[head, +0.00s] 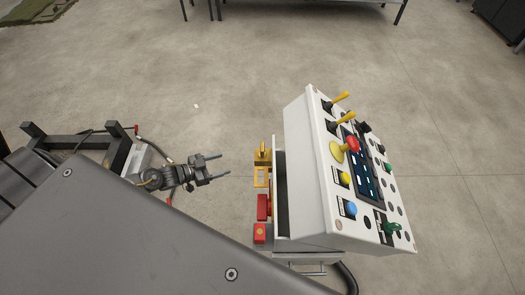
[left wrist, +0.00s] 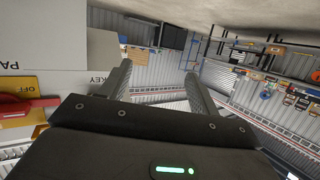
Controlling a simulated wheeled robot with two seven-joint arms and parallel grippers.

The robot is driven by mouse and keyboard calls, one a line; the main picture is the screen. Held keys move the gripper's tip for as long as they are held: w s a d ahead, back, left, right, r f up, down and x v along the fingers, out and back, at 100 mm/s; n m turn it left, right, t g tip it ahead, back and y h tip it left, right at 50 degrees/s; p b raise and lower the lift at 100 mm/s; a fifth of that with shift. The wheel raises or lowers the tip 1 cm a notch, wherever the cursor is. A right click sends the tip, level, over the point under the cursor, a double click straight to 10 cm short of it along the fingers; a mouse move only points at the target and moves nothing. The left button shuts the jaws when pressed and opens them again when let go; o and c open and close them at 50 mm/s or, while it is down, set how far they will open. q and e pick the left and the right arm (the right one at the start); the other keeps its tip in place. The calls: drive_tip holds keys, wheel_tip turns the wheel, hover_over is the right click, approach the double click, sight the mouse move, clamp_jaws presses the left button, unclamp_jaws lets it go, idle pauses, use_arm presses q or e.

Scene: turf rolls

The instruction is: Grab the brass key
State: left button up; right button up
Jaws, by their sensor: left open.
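A small brass-coloured piece, which looks like the brass key (head: 263,153), sticks up at the left side of the white control console (head: 308,178), above a yellow frame (head: 261,178). My left gripper (head: 224,165) is open and empty, its fingers pointing right toward the brass piece with a clear gap between. In the left wrist view the open fingers (left wrist: 158,73) have nothing between them. A panel lettered "KEY" (left wrist: 72,82) shows there left of the fingers; I cannot make out the key itself in that view. My right gripper is not in view.
Red switch parts (head: 263,207) sit below the yellow frame; a red handle (left wrist: 28,107) marked "OFF" shows in the left wrist view. The console top carries levers and buttons. My grey body covers the lower left. Open concrete floor (head: 190,80) lies beyond the gripper.

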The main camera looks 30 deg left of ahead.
use_arm(q)
wheel_tip(320, 180, up, 8)
drive_tip(key=d+m+h, duration=0.2)
drive_tip(key=h, duration=0.2)
drive_tip(key=m+g+h, duration=0.3)
drive_tip(key=g+h, duration=0.1)
approach(262, 153)
drive_tip(key=w, duration=0.1)
drive_tip(key=w+d+p, duration=0.1)
drive_tip(key=w, duration=0.1)
drive_tip(key=shift+d+p, duration=0.25)
drive_tip(key=shift+p, duration=0.05)
drive_tip(key=p+x, duration=0.2)
drive_tip(key=x, duration=0.3)
drive_tip(key=shift+f+p, duration=0.1)
drive_tip(key=shift+p, duration=0.2)
